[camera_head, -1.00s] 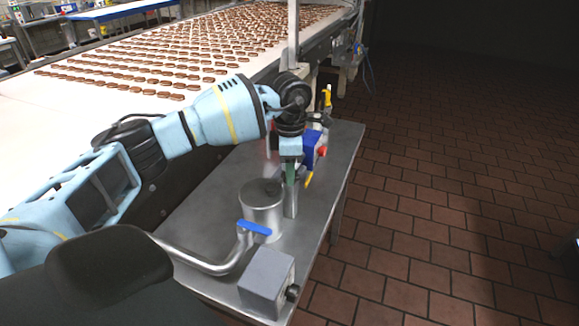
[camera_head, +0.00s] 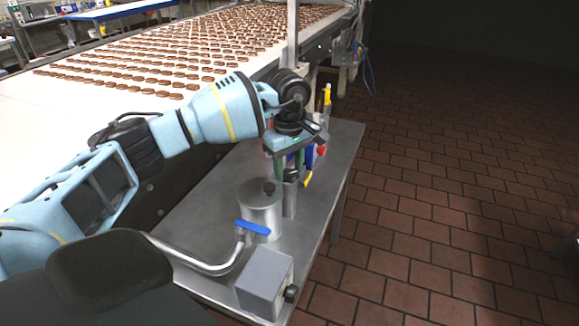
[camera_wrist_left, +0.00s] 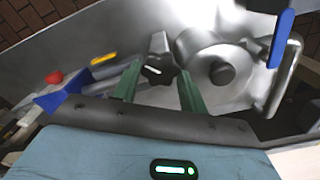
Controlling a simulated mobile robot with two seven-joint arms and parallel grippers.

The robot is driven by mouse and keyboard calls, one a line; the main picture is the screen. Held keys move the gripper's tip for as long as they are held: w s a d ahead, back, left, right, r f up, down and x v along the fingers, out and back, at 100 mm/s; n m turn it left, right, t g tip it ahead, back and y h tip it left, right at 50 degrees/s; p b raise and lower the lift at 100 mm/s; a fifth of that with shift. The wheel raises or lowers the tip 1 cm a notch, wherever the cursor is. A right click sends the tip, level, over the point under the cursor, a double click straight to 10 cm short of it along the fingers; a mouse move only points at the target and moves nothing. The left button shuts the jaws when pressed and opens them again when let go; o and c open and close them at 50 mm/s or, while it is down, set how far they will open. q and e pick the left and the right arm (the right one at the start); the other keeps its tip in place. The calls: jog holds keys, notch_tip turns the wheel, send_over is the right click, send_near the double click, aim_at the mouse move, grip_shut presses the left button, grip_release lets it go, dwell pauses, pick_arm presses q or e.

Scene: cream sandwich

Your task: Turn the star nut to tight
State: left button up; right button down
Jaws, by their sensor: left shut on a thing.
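The star nut (camera_head: 290,176) is a black lobed knob on top of an upright metal post (camera_head: 289,202) on the steel table. In the left wrist view the star nut (camera_wrist_left: 159,70) sits between the two green fingers of my left gripper (camera_wrist_left: 160,75). In the head view my left gripper (camera_head: 289,172) points down over the post, one finger on each side of the nut, and is shut on it. The nut's underside is hidden. My right gripper is not in view.
A metal cylinder (camera_head: 260,214) with a black knob stands close beside the post. A blue valve handle (camera_head: 254,228) and a grey box (camera_head: 265,280) are nearer. Blue, red and yellow parts lie behind the gripper. The conveyor (camera_head: 100,112) runs at the left.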

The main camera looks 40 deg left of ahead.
pick_arm(q)
jog(key=m, duration=0.2)
jog(key=shift+f+m, duration=0.1)
jog(key=shift+m, duration=0.3)
jog(key=m+b, duration=0.1)
jog(key=m, duration=0.2)
jog(key=shift+m, duration=1.4)
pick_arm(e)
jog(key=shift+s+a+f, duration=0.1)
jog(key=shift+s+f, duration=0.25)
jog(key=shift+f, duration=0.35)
pick_arm(q)
jog(key=shift+m, duration=0.3)
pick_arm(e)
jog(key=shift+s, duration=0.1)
pick_arm(q)
jog(key=o, duration=1)
jog(key=shift+c, duration=0.2)
